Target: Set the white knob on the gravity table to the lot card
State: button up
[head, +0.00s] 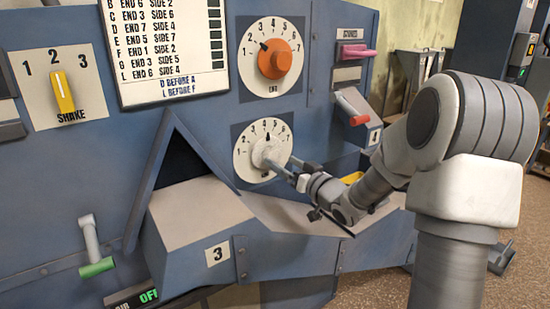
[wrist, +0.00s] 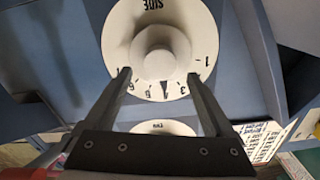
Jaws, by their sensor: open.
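The white knob (head: 268,153) sits on a round white dial marked with numbers on the blue machine panel. Its dark pointer mark is near 4 in the head view. In the wrist view the knob (wrist: 160,52) and its SIDE dial appear upside down. My gripper (head: 285,170) is at the lower right of the knob. In the wrist view my gripper (wrist: 159,76) is open, its fingertips either side of the knob's lower part; I cannot tell whether they touch. A white card (head: 172,45) listing letters with END and SIDE numbers hangs above left; its top is cut off.
An orange END knob (head: 274,59) is directly above, pointing near 2. A yellow SHAKE lever (head: 63,92) is at left. A red-handled lever (head: 352,107) is right, near my arm. A grey sloped housing (head: 195,215) marked 3 lies lower left.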

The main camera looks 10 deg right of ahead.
aim_at(275, 157)
jog(key=shift+x, duration=2.3)
jog(key=c, duration=1.4)
jog(key=shift+r+m+p, duration=0.2)
jog(key=shift+m+p, duration=0.75)
jog(key=shift+m, duration=0.05)
jog(key=m+p, duration=0.1)
jog(key=m, duration=0.2)
jog(key=shift+f+p, duration=0.25)
jog(key=shift+p, duration=0.1)
jog(key=o, duration=1.4)
jog(key=shift+d, duration=0.1)
